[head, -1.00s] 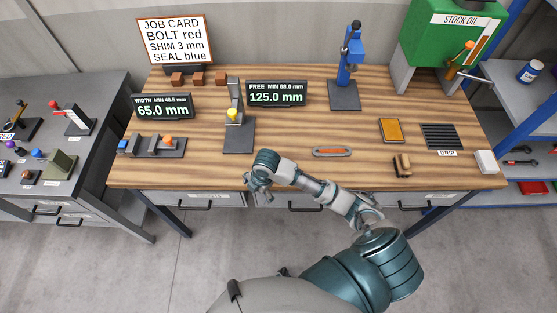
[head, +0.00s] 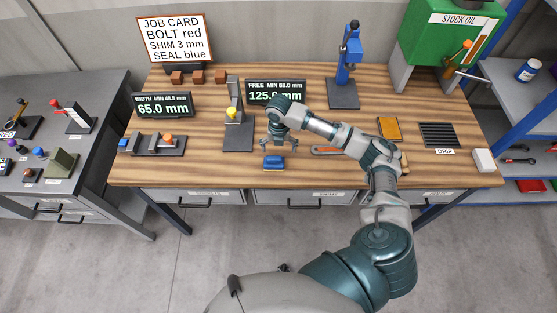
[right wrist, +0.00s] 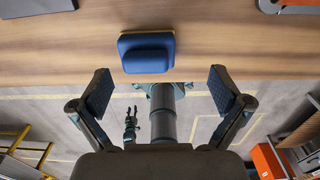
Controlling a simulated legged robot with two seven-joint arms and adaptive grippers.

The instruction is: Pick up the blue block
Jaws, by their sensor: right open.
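The blue block (head: 274,163) lies on the wooden bench near its front edge. It also shows in the right wrist view (right wrist: 147,52), top centre, with a raised narrower part. My right gripper (head: 279,145) is over the bench, just behind the block in the head view. In the right wrist view its two fingers (right wrist: 160,92) are spread wide, with nothing between them; the block is beyond the fingertips, apart from them. My left gripper is out of the head view; a small dark gripper shape (right wrist: 130,123) hangs far below in the right wrist view, probably my left one.
An orange-handled tool (head: 322,151) lies right, partly under my arm. Display signs (head: 163,105) and a blue press (head: 346,75) stand behind.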

